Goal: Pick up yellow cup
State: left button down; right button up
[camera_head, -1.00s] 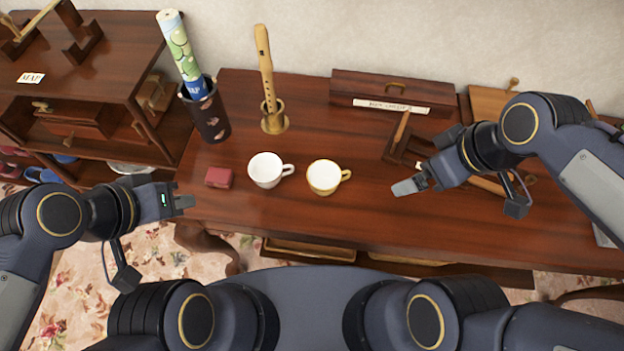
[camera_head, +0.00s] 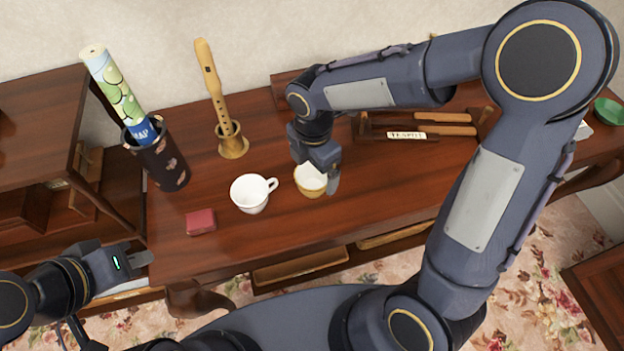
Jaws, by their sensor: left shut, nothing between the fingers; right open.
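The yellow cup (camera_head: 311,182) stands upright on the brown wooden table (camera_head: 380,205), and its right side and handle are hidden behind my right gripper. My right gripper (camera_head: 331,186) is open and points down at the cup's right side, with a fingertip in front of its rim. I cannot tell whether the fingers touch the cup. My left gripper (camera_head: 142,258) is shut and empty near the table's left front edge, well away from the cup.
A white cup (camera_head: 250,194) stands close to the left of the yellow cup. A small red box (camera_head: 201,222) lies further left. A recorder (camera_head: 216,95) in a stand and a dark map holder (camera_head: 163,165) stand behind. Wooden racks (camera_head: 430,128) lie at the back right.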

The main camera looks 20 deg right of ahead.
aim_at(313, 174)
jog(key=shift+f, duration=1.5)
jog(key=shift+c, duration=0.5)
jog(key=c, duration=1)
jog(key=shift+w, duration=0.1)
